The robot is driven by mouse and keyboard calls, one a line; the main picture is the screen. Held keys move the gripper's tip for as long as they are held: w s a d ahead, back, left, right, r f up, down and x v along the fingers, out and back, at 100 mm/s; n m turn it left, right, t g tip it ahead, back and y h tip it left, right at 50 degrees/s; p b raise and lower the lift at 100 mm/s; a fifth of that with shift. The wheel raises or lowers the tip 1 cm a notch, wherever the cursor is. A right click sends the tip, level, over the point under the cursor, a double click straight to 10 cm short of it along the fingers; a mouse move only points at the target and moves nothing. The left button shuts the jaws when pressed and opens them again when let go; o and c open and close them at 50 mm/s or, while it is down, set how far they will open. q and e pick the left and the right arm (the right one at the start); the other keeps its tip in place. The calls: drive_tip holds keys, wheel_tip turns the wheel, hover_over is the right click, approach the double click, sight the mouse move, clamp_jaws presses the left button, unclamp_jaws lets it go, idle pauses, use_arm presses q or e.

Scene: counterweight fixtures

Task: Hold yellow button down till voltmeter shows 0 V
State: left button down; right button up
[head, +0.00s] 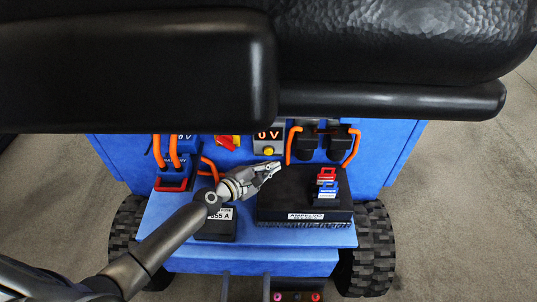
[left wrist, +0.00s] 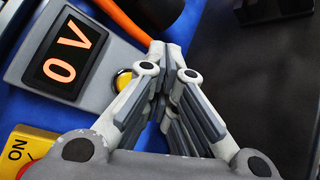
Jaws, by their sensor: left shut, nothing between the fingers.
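The voltmeter (head: 267,134) sits on the blue front panel, and its lit orange display reads 0 V. It reads the same in the left wrist view (left wrist: 68,52). The yellow button (head: 268,151) is just below the display; in the left wrist view the button (left wrist: 123,78) is partly hidden behind a finger. My left gripper (head: 277,167) is shut and empty, its tips just below and right of the button in the head view. I cannot tell whether a finger touches the button or whether it is pressed. My right gripper is not in view.
A red switch on a yellow plate (head: 228,141) is left of the voltmeter. Orange cables (head: 353,148) loop on both sides. A black box (head: 290,200) with red and blue plugs is at right. Black padded overhangs (head: 140,75) cover the top of the view.

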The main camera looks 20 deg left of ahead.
sight(269, 151)
use_arm(q)
drive_tip(key=shift+w+a, duration=0.15)
drive_tip(key=shift+w, duration=0.4)
drive_tip(key=shift+w+a, duration=0.15)
drive_tip(key=shift+w, duration=0.35)
drive_tip(key=shift+b, duration=0.3)
idle(0.4)
drive_tip(key=shift+w+a, duration=0.1)
drive_tip(key=shift+w, duration=0.3)
drive_tip(key=shift+w+a+b, duration=0.2)
drive_tip(key=shift+w+b, duration=0.2)
drive_tip(key=shift+w, duration=0.15)
idle(0.6)
idle(0.4)
drive_tip(key=shift+s+d+p, duration=0.25)
drive_tip(key=shift+s+p, duration=0.15)
drive_tip(key=shift+s, duration=0.55)
